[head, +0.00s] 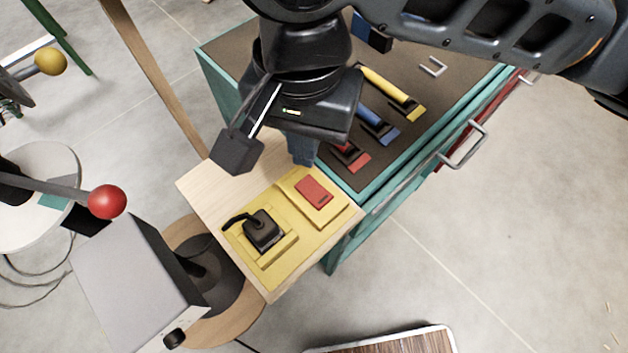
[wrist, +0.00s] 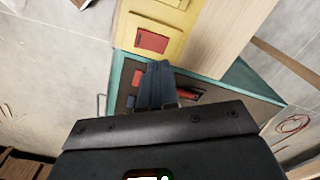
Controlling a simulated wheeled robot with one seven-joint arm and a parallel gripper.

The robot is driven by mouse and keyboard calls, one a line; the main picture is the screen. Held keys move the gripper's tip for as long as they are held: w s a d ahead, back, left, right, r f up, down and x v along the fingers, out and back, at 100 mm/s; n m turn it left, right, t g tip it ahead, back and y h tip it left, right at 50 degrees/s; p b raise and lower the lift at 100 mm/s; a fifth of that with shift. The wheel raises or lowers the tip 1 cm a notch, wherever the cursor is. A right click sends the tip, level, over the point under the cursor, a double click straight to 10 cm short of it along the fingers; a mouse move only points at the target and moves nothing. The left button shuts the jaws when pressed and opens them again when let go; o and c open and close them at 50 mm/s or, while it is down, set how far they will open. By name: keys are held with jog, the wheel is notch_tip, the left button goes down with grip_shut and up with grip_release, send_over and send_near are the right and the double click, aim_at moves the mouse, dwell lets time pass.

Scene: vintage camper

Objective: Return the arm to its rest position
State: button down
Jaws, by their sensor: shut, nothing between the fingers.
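My gripper (head: 303,150) is above the near end of the teal cabinet, close to the wooden board with the yellow panel. Its fingers point down and are shut with nothing between them. My arm reaches in from the upper right of the head view and hides part of the cabinet top. In the wrist view my gripper (wrist: 157,75) shows as blue-grey fingers, together, with the teal cabinet behind them.
The teal cabinet (head: 350,253) carries red, blue and yellow-handled tools on its dark top. The yellow panel (head: 283,272) holds a black device (head: 263,231) and a red block (head: 314,191). A grey box (head: 135,280) and red ball (head: 107,201) stand left. Floor at right is clear.

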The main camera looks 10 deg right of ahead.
dwell(0.3)
jog(key=s+a+r+n+y, duration=0.25)
jog(key=a+y, duration=0.45)
jog(key=a, duration=0.6)
jog(key=a+r+y, duration=0.5)
jog(key=m+t+h, duration=0.6)
jog(key=m+t, duration=0.1)
jog(key=t, duration=0.8)
send_over(316, 206)
notch_tip(316, 206, down, 10)
jog(key=shift+r, duration=0.25)
jog(key=s+d+f+n+h, duration=0.3)
jog(key=s+d+n+h, duration=0.3)
jog(key=s+d, duration=1.2)
jog(key=s+n, duration=0.2)
jog(key=n, duration=0.1)
jog(key=shift+n, duration=0.35)
